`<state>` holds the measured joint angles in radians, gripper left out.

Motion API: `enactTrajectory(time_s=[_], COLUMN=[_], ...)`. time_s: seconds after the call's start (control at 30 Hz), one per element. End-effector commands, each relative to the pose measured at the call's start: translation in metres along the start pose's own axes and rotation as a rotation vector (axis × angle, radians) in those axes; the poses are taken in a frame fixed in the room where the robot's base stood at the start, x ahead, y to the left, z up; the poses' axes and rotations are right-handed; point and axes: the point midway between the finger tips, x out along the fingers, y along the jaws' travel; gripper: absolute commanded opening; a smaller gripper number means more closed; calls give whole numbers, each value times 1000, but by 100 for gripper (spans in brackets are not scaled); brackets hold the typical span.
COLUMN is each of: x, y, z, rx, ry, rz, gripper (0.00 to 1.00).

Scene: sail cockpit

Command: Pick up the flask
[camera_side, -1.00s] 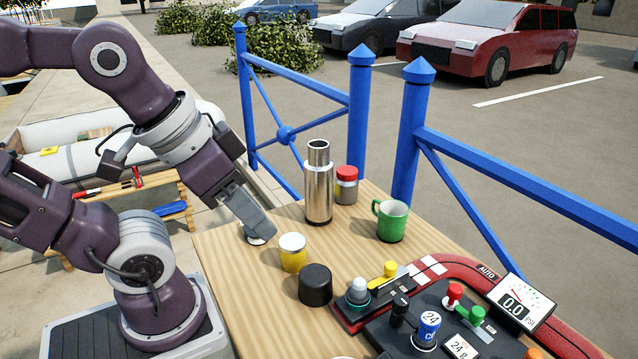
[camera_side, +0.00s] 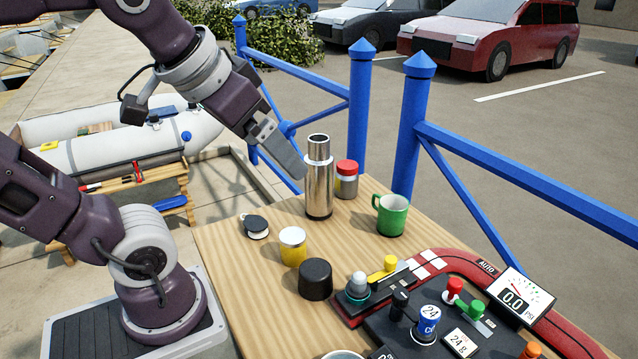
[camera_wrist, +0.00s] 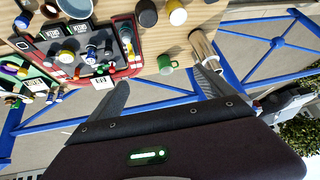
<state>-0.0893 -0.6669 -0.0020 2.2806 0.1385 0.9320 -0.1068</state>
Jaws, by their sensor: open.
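The flask (camera_side: 319,190) is a tall, shiny steel cylinder with a narrower neck. It stands upright on the wooden table, near its far edge in the side view. My gripper (camera_side: 297,173) is open and empty, just left of the flask's upper part in the side view, pointing down and right. In the wrist view the flask (camera_wrist: 203,48) lies beyond the tip of the right finger, not between the two fingers of my gripper (camera_wrist: 160,76). Whether a finger touches the flask I cannot tell.
A red-lidded jar (camera_side: 346,182) stands close behind the flask, and a green mug (camera_side: 391,216) to its right. A yellow jar (camera_side: 292,247), a black cylinder (camera_side: 315,282) and a small dark disc (camera_side: 255,227) are nearer. A control panel (camera_side: 455,320) and blue railing (camera_side: 409,130) border the space.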

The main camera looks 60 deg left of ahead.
Motion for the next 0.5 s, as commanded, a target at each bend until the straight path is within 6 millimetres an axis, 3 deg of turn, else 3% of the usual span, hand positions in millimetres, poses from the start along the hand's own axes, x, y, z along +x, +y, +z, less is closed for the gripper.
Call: enactTrajectory(time_s=[0.1,0.3,0.5], x=[23,52,83], y=[-46,-124,-173], z=[-48,-121,-162], rx=[-88,-146,-119], ry=[126,359,522], rz=[-159,-335,-320], gripper=[93,93,93])
